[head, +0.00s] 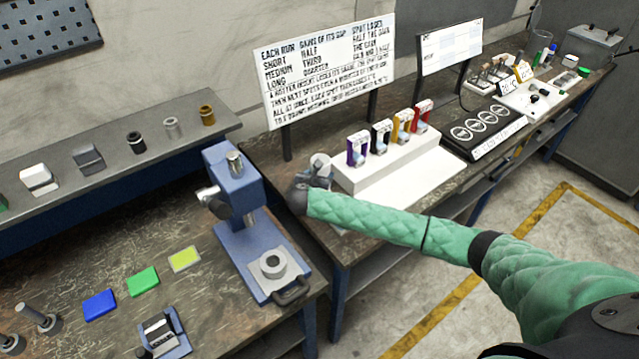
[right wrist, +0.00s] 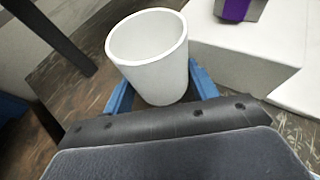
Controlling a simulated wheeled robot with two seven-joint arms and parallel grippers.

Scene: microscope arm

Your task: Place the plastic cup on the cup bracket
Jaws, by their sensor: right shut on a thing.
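A white plastic cup (right wrist: 150,62) fills the middle of the right wrist view, its open rim tilted toward the camera. My right gripper (head: 318,172) is shut on the cup, with a blue finger on each side of it in the right wrist view (right wrist: 160,90). In the head view the hand is at the left end of the white stepped stand (head: 400,170), and the cup is hard to make out there. Purple (head: 356,148), black, yellow and red holders stand in a row on that stand. I cannot tell which thing is the cup bracket. My left gripper is out of view.
A text board (head: 325,70) stands behind the hand and a smaller board (head: 450,47) to its right. A blue press-like device (head: 240,220) stands left of the hand on another bench. A black panel with round dials (head: 485,130) lies to the right.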

